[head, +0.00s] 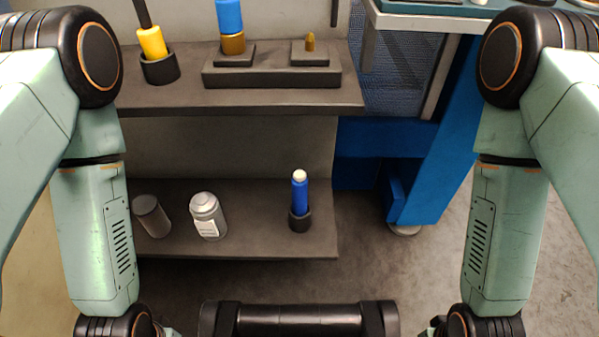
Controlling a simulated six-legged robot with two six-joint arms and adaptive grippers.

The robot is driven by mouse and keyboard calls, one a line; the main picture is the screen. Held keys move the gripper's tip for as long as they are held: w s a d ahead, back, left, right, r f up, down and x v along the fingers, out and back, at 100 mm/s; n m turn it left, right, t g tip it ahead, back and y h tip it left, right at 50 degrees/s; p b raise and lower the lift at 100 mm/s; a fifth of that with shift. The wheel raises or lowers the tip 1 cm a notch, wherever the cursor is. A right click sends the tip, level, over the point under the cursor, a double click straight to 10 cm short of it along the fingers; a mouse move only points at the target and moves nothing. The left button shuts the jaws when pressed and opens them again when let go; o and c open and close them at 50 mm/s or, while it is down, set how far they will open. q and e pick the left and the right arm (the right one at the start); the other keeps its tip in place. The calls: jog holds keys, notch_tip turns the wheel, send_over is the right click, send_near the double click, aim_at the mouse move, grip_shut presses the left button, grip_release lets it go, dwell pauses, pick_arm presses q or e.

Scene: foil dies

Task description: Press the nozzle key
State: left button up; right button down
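No part is clearly marked as the nozzle key, and I cannot tell which one it is. On the upper shelf a dark block (272,77) carries two raised pads. A blue-handled tool with a brass lower part (233,44) stands upright on the left pad. A small brass peg (310,43) stands on the right pad. Both my arms come down at the sides of the head view and leave it at the bottom edge. Neither gripper shows, so their state and hold are hidden. Nothing of mine touches the block.
A yellow-handled tool (152,42) stands in a dark cup (160,69) left of the block. The lower shelf (257,240) holds a grey cylinder (151,216), a labelled bottle (207,214) and a blue bottle (299,192) in a dark holder. A blue cabinet (440,165) stands right.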

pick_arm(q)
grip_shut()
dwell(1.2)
